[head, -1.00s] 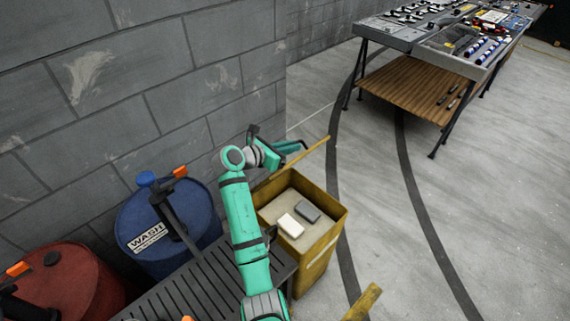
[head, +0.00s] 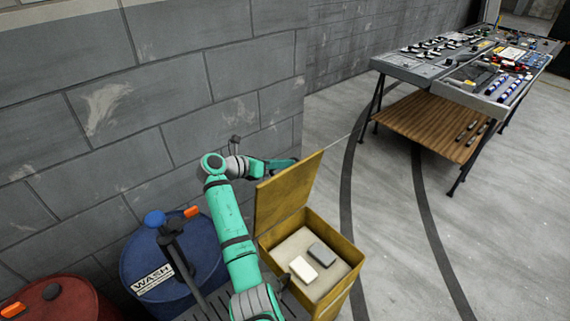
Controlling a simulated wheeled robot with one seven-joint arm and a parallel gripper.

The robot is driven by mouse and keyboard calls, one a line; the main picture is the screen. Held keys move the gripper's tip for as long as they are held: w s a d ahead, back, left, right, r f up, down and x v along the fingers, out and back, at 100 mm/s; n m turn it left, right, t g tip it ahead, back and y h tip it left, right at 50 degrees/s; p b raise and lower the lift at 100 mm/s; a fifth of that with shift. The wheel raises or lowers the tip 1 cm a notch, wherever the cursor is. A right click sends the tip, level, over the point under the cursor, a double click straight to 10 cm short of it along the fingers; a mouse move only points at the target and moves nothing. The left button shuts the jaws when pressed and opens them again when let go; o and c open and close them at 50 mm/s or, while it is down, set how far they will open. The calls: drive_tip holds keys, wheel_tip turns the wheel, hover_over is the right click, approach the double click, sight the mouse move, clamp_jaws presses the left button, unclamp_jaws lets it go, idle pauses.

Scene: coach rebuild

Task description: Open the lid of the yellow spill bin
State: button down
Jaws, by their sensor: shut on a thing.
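The yellow spill bin (head: 350,252) stands on the floor in front of the block wall. Its lid (head: 287,196) is raised on the left side and stands steeply, leaning a little to the right at its top. Inside the bin lie a white block (head: 303,269) and a dark grey block (head: 322,254) on a pale filling. My gripper (head: 292,164) is at the top left edge of the lid, shut on it. The fingertips are partly hidden behind the lid.
A blue drum (head: 150,250) marked WASH, with a pump on top, stands left of the bin. A red drum (head: 65,305) is at the lower left. A workbench (head: 400,70) with tools stands at the back right. The floor right of the bin is clear.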

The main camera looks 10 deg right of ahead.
drive_tip(key=shift+f, duration=0.1)
drive_tip(key=c, duration=1.8)
unclamp_jaws()
drive_tip(key=shift+c, duration=0.2)
drive_tip(key=v, duration=1)
drive_tip(key=shift+s+a, duration=0.2)
drive_tip(key=shift+a, duration=0.1)
